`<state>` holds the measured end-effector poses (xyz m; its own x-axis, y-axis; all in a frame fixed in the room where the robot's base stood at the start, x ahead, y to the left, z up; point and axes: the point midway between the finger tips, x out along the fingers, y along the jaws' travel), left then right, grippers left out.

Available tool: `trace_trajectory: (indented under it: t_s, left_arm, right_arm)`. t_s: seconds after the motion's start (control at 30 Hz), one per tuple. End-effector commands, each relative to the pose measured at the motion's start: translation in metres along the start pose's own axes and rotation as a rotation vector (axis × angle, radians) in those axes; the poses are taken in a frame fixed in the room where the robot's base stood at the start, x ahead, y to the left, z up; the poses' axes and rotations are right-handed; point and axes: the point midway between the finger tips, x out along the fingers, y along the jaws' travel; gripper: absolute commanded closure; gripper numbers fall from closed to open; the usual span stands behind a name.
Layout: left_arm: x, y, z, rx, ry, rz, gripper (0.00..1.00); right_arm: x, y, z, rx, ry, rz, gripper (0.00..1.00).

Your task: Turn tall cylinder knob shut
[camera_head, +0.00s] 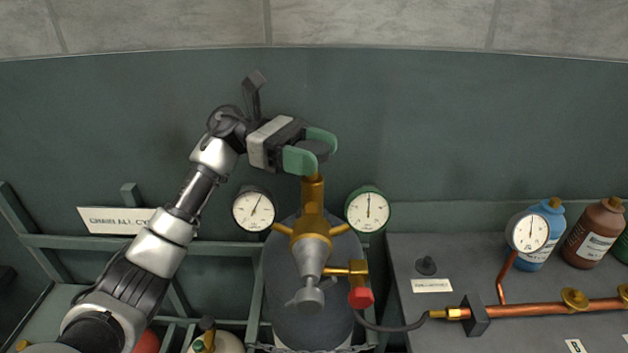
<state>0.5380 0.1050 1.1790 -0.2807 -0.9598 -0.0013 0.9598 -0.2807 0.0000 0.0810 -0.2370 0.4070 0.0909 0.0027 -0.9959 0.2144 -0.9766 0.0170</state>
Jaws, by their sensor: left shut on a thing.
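The tall cylinder (288,270) is grey and stands upright at the lower middle, with a brass valve (312,205) on top. Its dark round knob (316,151) sits at the top of the brass stem. My left gripper (312,149) reaches in from the left, and its green-tipped fingers are shut on the knob, one on the near side and one on the far side. The fingers hide part of the knob. My right gripper is not in view.
Two dial gauges, a left one (253,210) and a green-rimmed one (367,210), flank the valve. A red knob (361,298) and a dark hose (395,328) are below. At right, a bench (455,255) holds a copper pipe (540,309), another gauge (529,232) and bottles (594,232).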

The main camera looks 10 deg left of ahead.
Motion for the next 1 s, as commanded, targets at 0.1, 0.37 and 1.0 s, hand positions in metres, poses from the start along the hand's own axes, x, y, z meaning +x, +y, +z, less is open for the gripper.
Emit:
trace_trajectory:
  t_s: [0.1,0.37,1.0]
  left_arm:
    - [0.000,0.001,-0.005,0.004,-0.003,-0.101,0.65]
    - [0.000,0.000,-0.002,0.002,-0.002,-0.284,0.65]
    - [-0.001,0.000,0.001,0.000,-0.003,-0.419,0.65]
  right_arm:
    - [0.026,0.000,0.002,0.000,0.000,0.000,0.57]
    - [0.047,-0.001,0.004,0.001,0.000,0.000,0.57]
    - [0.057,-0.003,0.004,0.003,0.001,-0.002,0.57]
